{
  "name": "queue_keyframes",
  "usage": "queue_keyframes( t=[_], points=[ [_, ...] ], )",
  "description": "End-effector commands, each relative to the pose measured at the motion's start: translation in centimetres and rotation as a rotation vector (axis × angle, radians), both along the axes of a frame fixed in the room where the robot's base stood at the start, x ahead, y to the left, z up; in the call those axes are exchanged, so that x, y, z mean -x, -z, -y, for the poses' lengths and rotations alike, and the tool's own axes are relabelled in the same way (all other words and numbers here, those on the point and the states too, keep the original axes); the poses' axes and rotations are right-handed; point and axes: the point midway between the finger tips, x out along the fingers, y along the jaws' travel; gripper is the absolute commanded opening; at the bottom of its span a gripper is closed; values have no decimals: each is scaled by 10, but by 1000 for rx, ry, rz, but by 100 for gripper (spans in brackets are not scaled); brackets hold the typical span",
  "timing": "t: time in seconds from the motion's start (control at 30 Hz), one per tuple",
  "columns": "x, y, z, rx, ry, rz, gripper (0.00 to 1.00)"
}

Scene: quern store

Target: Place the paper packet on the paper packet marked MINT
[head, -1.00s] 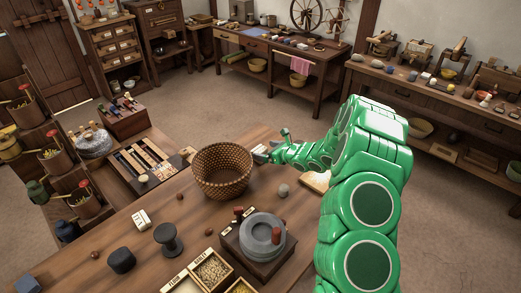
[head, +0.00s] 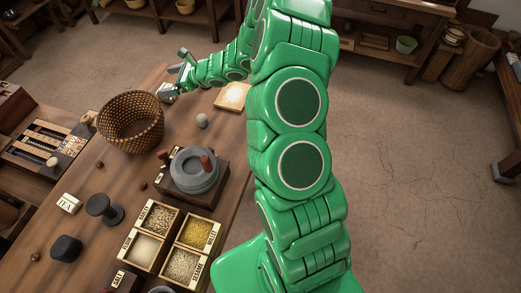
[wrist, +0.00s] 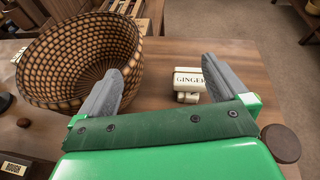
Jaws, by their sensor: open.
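A cream paper packet marked GINGER (wrist: 188,79) lies on the table ahead of my gripper (wrist: 163,66) in the wrist view. Other pale packets (wrist: 187,97) show just under or in front of it; their marks cannot be read. In the head view a small pale packet (head: 166,93) shows beside my gripper (head: 175,72). Another packet, marked TEA (head: 69,203), stands on the table at the left. I cannot read MINT on any packet. My gripper is open, its fingers apart with nothing between them, and GINGER appears beyond, near the right finger.
A woven basket (head: 130,121) stands close to my gripper, at the left in the wrist view (wrist: 75,60).

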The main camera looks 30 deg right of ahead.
Motion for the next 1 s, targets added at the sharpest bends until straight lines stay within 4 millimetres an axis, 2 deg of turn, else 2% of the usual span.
queue_keyframes(
  t=[0.03,0.2,0.5,0.73,1.0],
  points=[
    [8,-19,-11,14,-48,34,100],
    [42,-63,-46,67,-211,131,100],
    [119,-127,-90,184,-502,297,100],
    [187,-158,-108,288,-720,404,100],
    [265,-180,-109,427,-967,510,100]
  ],
)
